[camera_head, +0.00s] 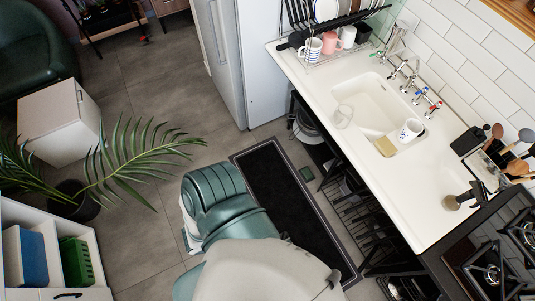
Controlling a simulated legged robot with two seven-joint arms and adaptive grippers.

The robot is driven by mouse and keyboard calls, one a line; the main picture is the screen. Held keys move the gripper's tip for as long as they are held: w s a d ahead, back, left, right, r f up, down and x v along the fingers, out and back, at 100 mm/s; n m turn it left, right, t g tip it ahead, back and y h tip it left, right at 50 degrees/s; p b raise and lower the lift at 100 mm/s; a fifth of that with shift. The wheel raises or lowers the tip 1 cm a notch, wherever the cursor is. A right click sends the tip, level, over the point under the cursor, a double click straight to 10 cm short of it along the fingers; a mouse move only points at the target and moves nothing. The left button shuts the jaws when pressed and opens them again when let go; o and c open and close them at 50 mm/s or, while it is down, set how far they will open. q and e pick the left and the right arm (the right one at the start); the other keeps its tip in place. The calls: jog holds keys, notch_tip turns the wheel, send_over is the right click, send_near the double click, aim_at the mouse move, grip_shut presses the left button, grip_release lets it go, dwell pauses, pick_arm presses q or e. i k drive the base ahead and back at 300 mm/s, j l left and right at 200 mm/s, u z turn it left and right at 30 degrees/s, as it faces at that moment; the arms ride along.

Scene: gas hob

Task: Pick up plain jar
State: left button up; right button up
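Neither of my grippers can be made out in the head view. The large green and grey shapes at the bottom centre look like parts of my own body, on the floor side of the counter and well apart from the vessel.
The white counter (437,226) holds a sink (378,105), a patterned mug (411,130) near a sponge, and a dish rack with mugs (331,40). Utensils (508,150) and a gas hob (495,265) are at right. A dark mat (290,205) lies before the counter.

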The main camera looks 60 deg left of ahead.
aim_at(343, 115)
jog(key=i+j, duration=0.1)
jog(key=j, duration=0.55)
jog(key=i+j, duration=0.1)
jog(key=j, duration=0.55)
